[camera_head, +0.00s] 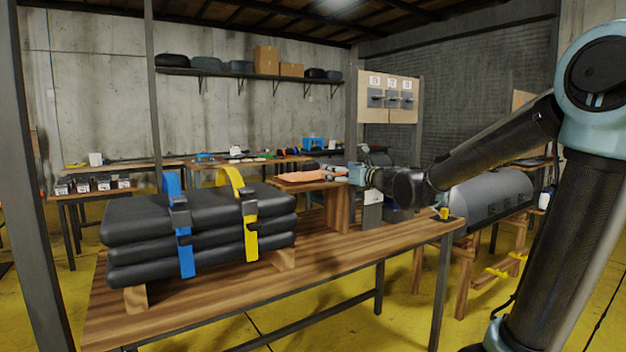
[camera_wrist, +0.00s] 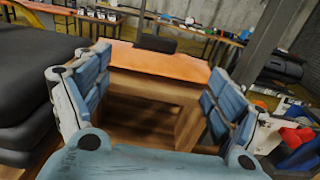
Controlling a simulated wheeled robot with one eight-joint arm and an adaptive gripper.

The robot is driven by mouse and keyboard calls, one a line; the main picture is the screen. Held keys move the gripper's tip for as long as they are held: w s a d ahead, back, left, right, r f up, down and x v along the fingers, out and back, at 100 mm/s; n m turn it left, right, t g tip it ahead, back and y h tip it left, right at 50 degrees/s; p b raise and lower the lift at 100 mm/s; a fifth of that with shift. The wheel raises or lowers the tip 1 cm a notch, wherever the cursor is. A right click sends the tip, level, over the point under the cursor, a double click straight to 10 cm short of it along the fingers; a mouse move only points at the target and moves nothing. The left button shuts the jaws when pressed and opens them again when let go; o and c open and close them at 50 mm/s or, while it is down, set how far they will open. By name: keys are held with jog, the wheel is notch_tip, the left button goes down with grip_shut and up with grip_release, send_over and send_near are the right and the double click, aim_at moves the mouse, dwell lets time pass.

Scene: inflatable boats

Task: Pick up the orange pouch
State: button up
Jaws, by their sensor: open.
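The orange pouch (camera_head: 303,176) lies flat on top of a small wooden stand (camera_head: 340,207) on the workbench. In the wrist view the orange pouch (camera_wrist: 160,64) spans the gap just beyond my fingers, with a dark piece (camera_wrist: 155,45) at its far edge. My gripper (camera_head: 332,172) is at the right end of the pouch, at about its height. The wrist view shows my gripper (camera_wrist: 155,88) open, its two blue padded fingers wide apart with nothing between them. I cannot tell whether a finger touches the pouch.
A stack of black folded boats (camera_head: 200,232) with blue and yellow straps stands left of the stand, close to my left finger in the wrist view. A grey cylinder (camera_head: 490,197) lies at the right. The front right of the workbench (camera_head: 340,252) is clear.

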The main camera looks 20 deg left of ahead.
aim_at(313, 165)
jog(key=x, duration=1.6)
jog(key=shift+w+a, duration=0.15)
jog(key=shift+a, duration=0.1)
jog(key=c, duration=1.4)
